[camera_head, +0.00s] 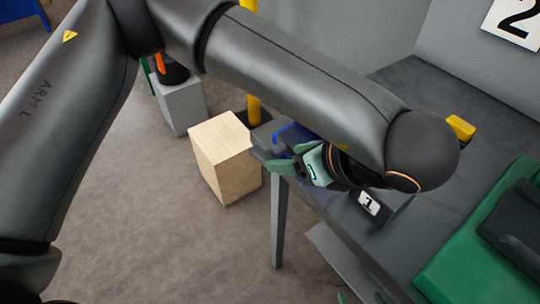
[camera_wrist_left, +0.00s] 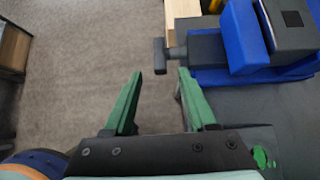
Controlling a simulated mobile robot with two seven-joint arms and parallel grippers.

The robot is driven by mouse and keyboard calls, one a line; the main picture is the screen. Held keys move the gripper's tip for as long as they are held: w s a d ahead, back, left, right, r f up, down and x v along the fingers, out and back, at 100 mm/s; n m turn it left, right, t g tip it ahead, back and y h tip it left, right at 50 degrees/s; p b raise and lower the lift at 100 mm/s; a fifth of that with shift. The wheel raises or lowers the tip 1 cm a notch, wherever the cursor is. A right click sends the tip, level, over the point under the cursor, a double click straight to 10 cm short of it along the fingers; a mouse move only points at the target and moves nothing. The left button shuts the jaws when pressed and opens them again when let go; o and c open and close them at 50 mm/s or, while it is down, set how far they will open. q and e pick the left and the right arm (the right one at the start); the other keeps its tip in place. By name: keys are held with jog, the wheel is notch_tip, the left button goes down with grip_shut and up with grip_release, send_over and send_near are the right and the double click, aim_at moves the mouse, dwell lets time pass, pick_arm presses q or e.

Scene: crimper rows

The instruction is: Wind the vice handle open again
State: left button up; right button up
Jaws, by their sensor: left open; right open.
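The blue vice (camera_head: 293,134) sits at the left edge of the grey bench, partly hidden by my left arm and gripper. In the left wrist view the vice (camera_wrist_left: 245,35) is at upper right, and its dark handle (camera_wrist_left: 160,57) is a short crossbar at the end of the screw, pointing left. My left gripper (camera_head: 278,157) is beside the vice, with green fingers. In the wrist view it (camera_wrist_left: 158,73) is open and empty, the handle lying just beyond and between its fingertips, apparently untouched. Two green tips at the bottom edge look like my right gripper (camera_head: 360,298), open; the rest is out of frame.
Open floor lies at lower left.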

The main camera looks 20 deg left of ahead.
aim_at(269, 158)
pick_arm(q)
jog(key=x, duration=0.8)
jog(key=shift+w+a+f, duration=0.15)
jog(key=shift+a+f, duration=0.1)
grip_shut()
